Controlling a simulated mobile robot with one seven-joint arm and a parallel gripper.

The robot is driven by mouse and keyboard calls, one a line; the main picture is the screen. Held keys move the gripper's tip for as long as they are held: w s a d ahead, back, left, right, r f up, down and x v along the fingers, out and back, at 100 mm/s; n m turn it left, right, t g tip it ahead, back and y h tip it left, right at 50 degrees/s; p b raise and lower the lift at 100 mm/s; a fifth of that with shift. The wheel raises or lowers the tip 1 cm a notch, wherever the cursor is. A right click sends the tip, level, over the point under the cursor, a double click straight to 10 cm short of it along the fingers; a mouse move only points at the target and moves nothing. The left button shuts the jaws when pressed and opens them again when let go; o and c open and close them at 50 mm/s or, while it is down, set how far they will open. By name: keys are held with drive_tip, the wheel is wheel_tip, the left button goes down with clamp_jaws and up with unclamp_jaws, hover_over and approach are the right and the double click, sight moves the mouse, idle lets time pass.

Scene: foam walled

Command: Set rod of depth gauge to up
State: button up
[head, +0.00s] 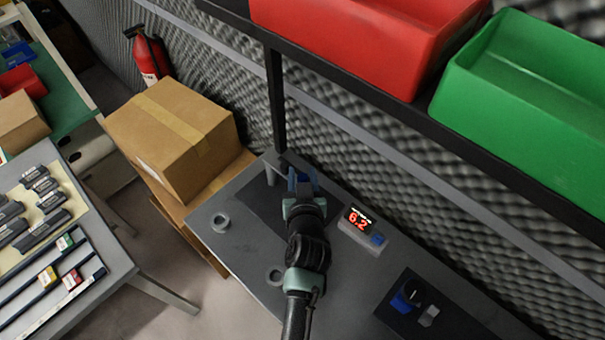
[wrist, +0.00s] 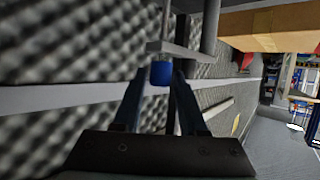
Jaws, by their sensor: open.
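My gripper (head: 302,178) is open over the dark mat on the grey bench in the head view. In the wrist view its two dark fingers (wrist: 160,80) point away from the camera, one on each side of a blue knob (wrist: 160,73). I cannot tell whether they touch it. The knob shows just below a grey bar (wrist: 182,52), with a thin rod (wrist: 166,22) above. These look like parts of the depth gauge. A thicker dark post (wrist: 210,25) stands to their right. In the head view my gripper and arm hide most of the gauge.
A display box (head: 360,228) reading 6.2 sits right of my arm. Grey rings (head: 220,222) and a small pad with blue and grey pieces (head: 407,297) are on the bench. A shelf with red (head: 365,35) and green bins (head: 525,95) overhangs the back right.

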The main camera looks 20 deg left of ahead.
clamp_jaws()
idle(1.3)
